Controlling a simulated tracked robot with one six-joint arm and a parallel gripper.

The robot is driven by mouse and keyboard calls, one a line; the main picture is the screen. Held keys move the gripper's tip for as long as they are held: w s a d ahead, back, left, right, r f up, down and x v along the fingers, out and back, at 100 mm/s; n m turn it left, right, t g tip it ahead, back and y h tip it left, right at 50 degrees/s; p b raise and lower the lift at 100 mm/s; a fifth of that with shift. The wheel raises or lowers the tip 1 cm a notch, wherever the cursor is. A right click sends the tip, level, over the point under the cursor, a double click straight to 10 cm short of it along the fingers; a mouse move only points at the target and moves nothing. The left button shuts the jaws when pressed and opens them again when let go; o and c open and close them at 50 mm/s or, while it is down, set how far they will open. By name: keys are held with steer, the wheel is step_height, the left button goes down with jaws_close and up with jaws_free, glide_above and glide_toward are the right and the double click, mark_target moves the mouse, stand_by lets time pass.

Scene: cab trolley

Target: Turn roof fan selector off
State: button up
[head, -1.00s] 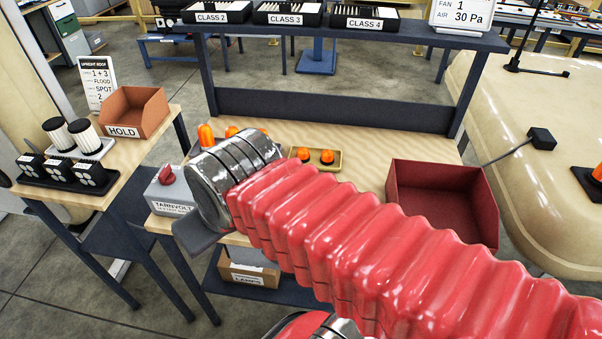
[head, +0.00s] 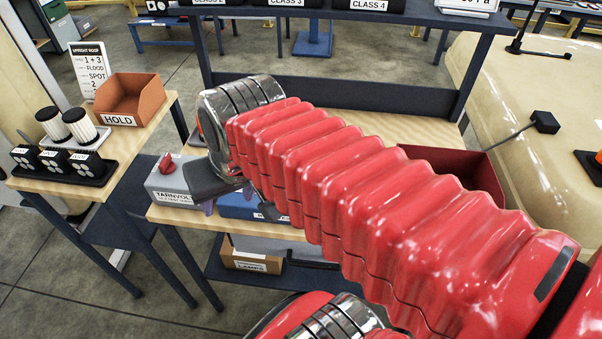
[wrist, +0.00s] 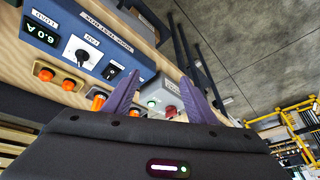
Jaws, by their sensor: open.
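In the head view only part of the blue panel (head: 245,207) shows below my arm, and the selector is hidden. My gripper (wrist: 160,76) is open and empty, its purple fingers spread. In the wrist view the selector lies left of both fingers, apart from them. In the head view one purple finger (head: 208,207) shows near the grey box.
The grey TARNVOLT box (head: 170,187) with a red knob (head: 169,163) stands just left of my gripper; the knob (wrist: 170,111) also shows between the fingers. Orange lamps (wrist: 70,84) sit near the panel. A red bin (head: 480,177) is at right, a HOLD bin (head: 133,97) at left.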

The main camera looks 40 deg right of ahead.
steer(key=d+m+g+y, duration=0.2)
steer(key=d+m+y, duration=0.2)
steer(key=d+m, duration=1.7)
steer(key=d, duration=0.4)
steer(key=shift+d+r, duration=0.15)
steer(key=shift+d, duration=0.25)
steer(key=x, duration=1.3)
steer(key=shift+a+f, duration=0.15)
steer(key=shift+f, duration=0.2)
steer(key=shift+c, duration=0.3)
